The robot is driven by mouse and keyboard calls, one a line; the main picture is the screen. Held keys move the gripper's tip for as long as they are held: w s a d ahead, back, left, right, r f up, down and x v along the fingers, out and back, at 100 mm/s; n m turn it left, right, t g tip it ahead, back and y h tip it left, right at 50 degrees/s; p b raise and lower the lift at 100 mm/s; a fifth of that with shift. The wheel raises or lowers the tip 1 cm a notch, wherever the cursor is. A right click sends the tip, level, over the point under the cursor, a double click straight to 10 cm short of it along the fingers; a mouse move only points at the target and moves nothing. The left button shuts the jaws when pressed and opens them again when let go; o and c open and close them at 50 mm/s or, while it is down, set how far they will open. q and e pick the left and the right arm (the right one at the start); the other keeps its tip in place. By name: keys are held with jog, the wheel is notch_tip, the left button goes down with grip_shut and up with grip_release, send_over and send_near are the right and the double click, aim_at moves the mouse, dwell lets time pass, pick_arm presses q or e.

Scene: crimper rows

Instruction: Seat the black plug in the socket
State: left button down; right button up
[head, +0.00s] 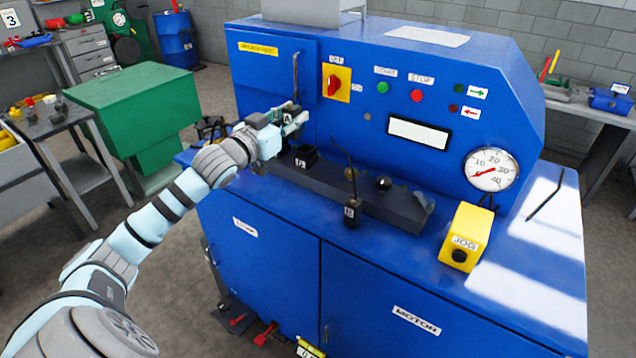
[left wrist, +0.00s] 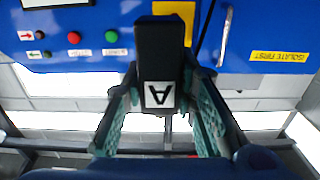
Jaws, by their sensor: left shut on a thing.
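My left gripper (head: 290,122) is in front of the blue machine's upper left panel, above its ledge. It is shut on a black plug with a white label A; in the left wrist view the plug (left wrist: 160,52) sits between both fingers (left wrist: 160,92), its label upside down. In the head view the gripper hides most of the plug. Below it on the ledge stands a small black box (head: 304,152) with a white label, apart from the plug. A second labelled black piece (head: 351,216) with a thin cable stands farther right. I cannot tell for sure which is the socket.
The blue machine (head: 270,240) has a dark rail (head: 390,207) along its ledge, with a black ball knob (head: 384,183). A yellow JOG box (head: 466,236) stands at the right. A red-yellow switch (head: 336,84) is just right of my gripper. A green cabinet (head: 145,105) is at left.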

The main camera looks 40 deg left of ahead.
pick_arm(q)
jog(key=f+b, duration=0.3)
jog(key=f, duration=0.7)
jog(key=f+b, duration=0.4)
jog(key=f, duration=0.6)
jog(key=shift+s, duration=0.2)
jog(key=shift+s+d+r+p, duration=0.1)
jog(key=shift+r+p, duration=0.2)
jog(key=shift+p, duration=0.05)
jog(key=c, duration=1.3)
grip_release()
pick_arm(e)
notch_tip(320, 180, down, 6)
jog(key=shift+s, duration=0.35)
